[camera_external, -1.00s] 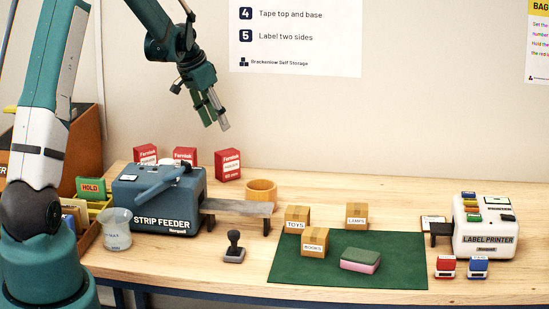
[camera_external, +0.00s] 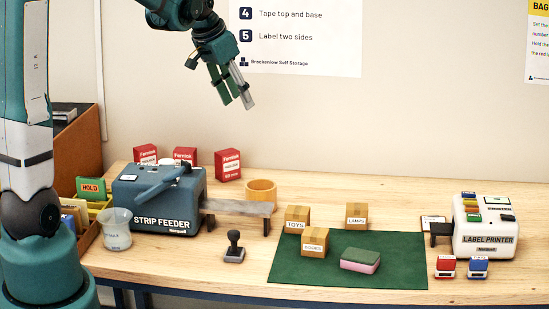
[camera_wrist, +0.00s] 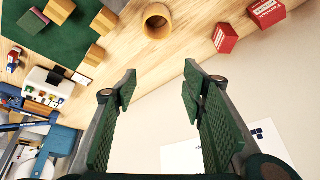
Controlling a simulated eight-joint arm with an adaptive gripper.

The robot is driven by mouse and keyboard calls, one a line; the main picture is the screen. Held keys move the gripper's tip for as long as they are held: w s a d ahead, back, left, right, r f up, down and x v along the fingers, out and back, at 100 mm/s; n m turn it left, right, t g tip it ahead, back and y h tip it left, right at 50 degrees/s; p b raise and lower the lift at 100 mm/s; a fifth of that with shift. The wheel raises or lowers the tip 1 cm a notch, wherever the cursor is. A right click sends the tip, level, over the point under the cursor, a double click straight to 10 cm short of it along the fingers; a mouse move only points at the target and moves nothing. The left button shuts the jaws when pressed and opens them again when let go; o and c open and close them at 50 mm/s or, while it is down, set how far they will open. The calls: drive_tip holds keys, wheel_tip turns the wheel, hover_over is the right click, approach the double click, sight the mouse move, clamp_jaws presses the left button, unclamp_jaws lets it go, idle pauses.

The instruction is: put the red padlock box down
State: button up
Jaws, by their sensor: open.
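Three red padlock boxes stand at the back of the table, the right one (camera_external: 228,165) in full view beside the strip feeder. The middle box (camera_external: 185,154) and left box (camera_external: 145,152) are partly hidden behind the feeder. Two red boxes (camera_wrist: 225,38) (camera_wrist: 267,13) show at the top of the wrist view. My gripper (camera_external: 237,101) is open and empty, high above the back of the table, well clear of the boxes. In the wrist view its fingers (camera_wrist: 160,85) are spread with nothing between them.
The strip feeder (camera_external: 158,205) stands left with its metal chute. A round tan container (camera_external: 261,190) sits behind the chute. Small cartons (camera_external: 315,241) and a sponge-like block (camera_external: 360,260) are on or by the green mat (camera_external: 400,270). The label printer (camera_external: 487,232) is right. Bare wood lies behind the mat.

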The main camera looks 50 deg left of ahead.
drive_tip(key=s+d+r, duration=0.2)
drive_tip(key=s+d, duration=0.5)
drive_tip(key=d, duration=0.2)
drive_tip(key=s+d+r, duration=0.3)
drive_tip(key=s+d, duration=0.4)
drive_tip(key=d, duration=0.1)
drive_tip(key=s+d+f+t, duration=0.2)
drive_tip(key=s+d+f, duration=0.1)
drive_tip(key=s+d, duration=0.7)
drive_tip(key=s, duration=0.4)
drive_tip(key=shift+f, duration=0.2)
drive_tip(key=shift+s, duration=0.1)
